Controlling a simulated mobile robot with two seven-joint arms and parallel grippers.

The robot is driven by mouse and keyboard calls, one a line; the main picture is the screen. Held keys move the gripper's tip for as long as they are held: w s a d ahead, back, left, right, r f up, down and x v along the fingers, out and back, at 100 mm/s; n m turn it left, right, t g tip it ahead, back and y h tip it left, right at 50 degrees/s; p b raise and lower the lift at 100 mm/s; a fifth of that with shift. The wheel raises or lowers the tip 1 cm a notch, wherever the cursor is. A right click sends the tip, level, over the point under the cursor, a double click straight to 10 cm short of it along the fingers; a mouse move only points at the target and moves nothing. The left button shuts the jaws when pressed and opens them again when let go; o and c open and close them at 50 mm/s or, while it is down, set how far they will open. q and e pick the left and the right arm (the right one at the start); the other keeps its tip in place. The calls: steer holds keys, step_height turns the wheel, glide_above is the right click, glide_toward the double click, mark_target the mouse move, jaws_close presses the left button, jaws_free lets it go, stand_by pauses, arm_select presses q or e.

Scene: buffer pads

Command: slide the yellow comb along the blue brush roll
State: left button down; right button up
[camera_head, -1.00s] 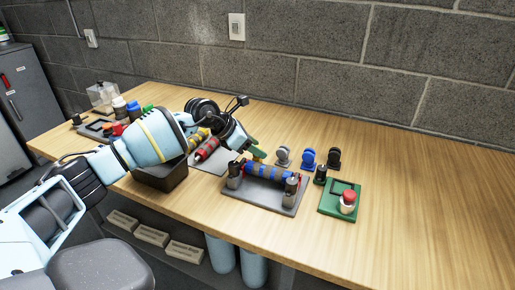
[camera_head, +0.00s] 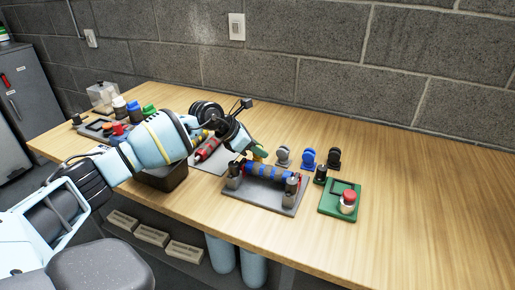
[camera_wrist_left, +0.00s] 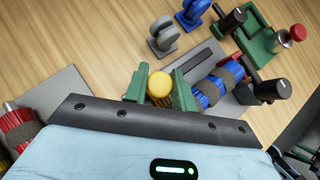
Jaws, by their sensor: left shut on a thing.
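The blue brush roll (camera_head: 265,171) with dark bands lies across a grey stand (camera_head: 262,193) between two dark posts. It also shows in the left wrist view (camera_wrist_left: 209,91), just right of my fingers. My left gripper (camera_head: 258,153) is at the back of the roll near its left part. In the left wrist view, its green fingers (camera_wrist_left: 160,88) are shut on the yellow comb (camera_wrist_left: 159,84), of which I see a round yellow end. The comb's teeth are hidden, so I cannot tell whether they touch the bristles. My right gripper is not in view.
A green plate (camera_head: 328,207) with a red button (camera_head: 348,196) is right of the stand. Grey and blue upright pieces (camera_head: 308,158) stand behind. A red roll (camera_head: 208,149) and a dark bin (camera_head: 166,177) are left, near my arm. The table's right side is clear.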

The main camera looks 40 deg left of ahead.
arm_select(q)
steer(key=d+p, duration=0.1)
steer(key=d, duration=0.2)
steer(key=w+d+p, duration=0.1)
steer(key=d, duration=0.2)
steer(key=w+d+p, duration=0.1)
steer(key=d, duration=0.2)
steer(key=shift+w+d+r, duration=0.15)
steer(key=shift+w+d, duration=0.05)
steer(key=shift+d, duration=0.5)
steer(key=c, duration=1.1)
jaws_free()
steer(key=shift+c, duration=0.2)
steer(key=shift+s+a, duration=0.1)
steer(key=shift+a, duration=0.05)
steer(key=v, duration=0.7)
steer(key=shift+s+r+p, duration=0.1)
steer(key=shift+s+p, duration=0.05)
steer(key=shift+p, duration=0.2)
